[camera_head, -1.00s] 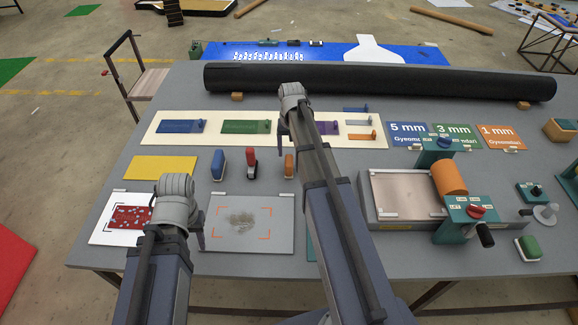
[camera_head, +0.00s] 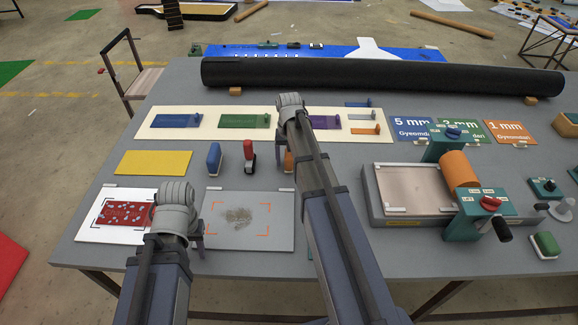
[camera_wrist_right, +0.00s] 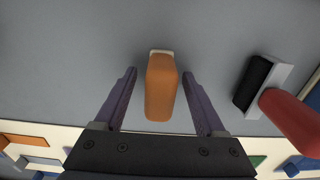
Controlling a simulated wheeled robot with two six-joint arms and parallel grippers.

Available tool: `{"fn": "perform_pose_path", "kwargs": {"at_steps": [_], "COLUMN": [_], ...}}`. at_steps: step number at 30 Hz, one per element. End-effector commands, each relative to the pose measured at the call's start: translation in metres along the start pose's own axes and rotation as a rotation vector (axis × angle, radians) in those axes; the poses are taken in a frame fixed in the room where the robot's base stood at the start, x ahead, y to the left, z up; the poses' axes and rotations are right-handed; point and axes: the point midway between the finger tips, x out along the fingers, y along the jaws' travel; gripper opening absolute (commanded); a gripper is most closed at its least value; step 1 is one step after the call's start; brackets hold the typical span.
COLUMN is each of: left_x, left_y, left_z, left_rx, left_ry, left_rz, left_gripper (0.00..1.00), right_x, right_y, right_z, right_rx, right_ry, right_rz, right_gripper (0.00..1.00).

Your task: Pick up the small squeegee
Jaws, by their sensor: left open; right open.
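A short orange tool (camera_head: 289,161) with a pale edge at one end lies on the grey table, partly behind my right arm in the head view. It may be the small squeegee. In the right wrist view the orange tool (camera_wrist_right: 161,88) lies between the two fingers of my right gripper (camera_wrist_right: 158,88), with a gap on each side. My right gripper (camera_head: 282,131) is open and mostly hidden by its own wrist in the head view. My left gripper (camera_head: 198,243) is open and empty, over the gap between the red-printed sheet and the grey plate.
A red-handled tool (camera_head: 249,155) with a black-and-white head (camera_wrist_right: 262,84) lies beside the orange one. A blue tool (camera_head: 213,157) is further left. A board with coloured plates (camera_head: 290,119) lies behind. A press (camera_head: 415,190) stands right. A long black roll (camera_head: 380,78) spans the back.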

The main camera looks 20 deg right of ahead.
Motion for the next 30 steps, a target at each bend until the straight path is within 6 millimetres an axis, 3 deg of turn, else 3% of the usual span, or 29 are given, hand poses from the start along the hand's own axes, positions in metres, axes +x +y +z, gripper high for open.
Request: {"fn": "perform_pose_path", "kwargs": {"at_steps": [6,25,30], "left_x": [-0.0003,-0.0002,-0.0002], "left_y": [0.0,0.0,0.0], "left_z": [0.0,0.0,0.0], "left_rx": [0.0,0.0,0.0], "left_ry": [0.0,0.0,0.0], "left_rz": [0.0,0.0,0.0], "left_gripper": [0.43,0.43,0.43], "right_x": [-0.0003,-0.0002,-0.0002], "right_y": [0.0,0.0,0.0], "right_z": [0.0,0.0,-0.0001], "right_rx": [0.0,-0.001,-0.001], "right_ry": [0.0,0.0,0.0], "right_rz": [0.0,0.0,0.0], "right_gripper": [0.72,0.02,0.0]}}
